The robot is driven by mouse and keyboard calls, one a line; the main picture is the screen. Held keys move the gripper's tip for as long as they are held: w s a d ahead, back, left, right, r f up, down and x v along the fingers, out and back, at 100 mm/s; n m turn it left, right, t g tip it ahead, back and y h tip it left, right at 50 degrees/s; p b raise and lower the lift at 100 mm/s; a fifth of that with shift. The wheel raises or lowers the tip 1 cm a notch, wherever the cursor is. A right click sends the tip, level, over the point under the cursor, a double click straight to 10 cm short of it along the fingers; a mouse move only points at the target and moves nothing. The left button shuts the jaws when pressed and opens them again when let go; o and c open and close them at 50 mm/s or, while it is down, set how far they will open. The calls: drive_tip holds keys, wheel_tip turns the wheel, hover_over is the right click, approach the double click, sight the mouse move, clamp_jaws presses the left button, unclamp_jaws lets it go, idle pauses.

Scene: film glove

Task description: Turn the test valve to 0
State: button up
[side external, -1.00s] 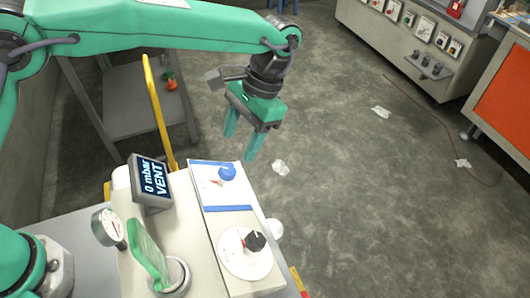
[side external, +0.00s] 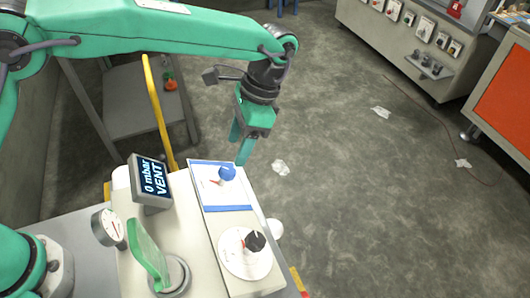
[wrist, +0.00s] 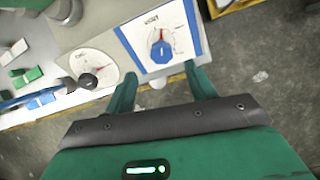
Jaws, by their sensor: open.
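Two knobs stand on the pale bench unit; I cannot read which is the test valve. The blue knob (side external: 227,173) sits on a white plate with blue bands (side external: 228,208), with a red pointer beside it. The black knob (side external: 254,241) sits on a round white dial (side external: 233,262). My gripper (side external: 240,150) is open and empty, above and beyond the blue knob, touching neither knob. In the wrist view, the blue knob (wrist: 162,52) shows just ahead of the gap between my fingers (wrist: 162,68), and the black knob (wrist: 88,80) is to the left.
A display (side external: 153,180) reading "0 mbar VENT" stands left of the blue knob. A round gauge (side external: 107,228) and an upright green glove (side external: 149,254) stand at the front left. A yellow rail (side external: 159,112) rises behind. Open floor lies to the right.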

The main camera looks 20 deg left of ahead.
sight(228, 169)
drive_tip(key=shift+x, duration=3.45)
drive_tip(key=shift+a, duration=0.1)
drive_tip(key=c, duration=1)
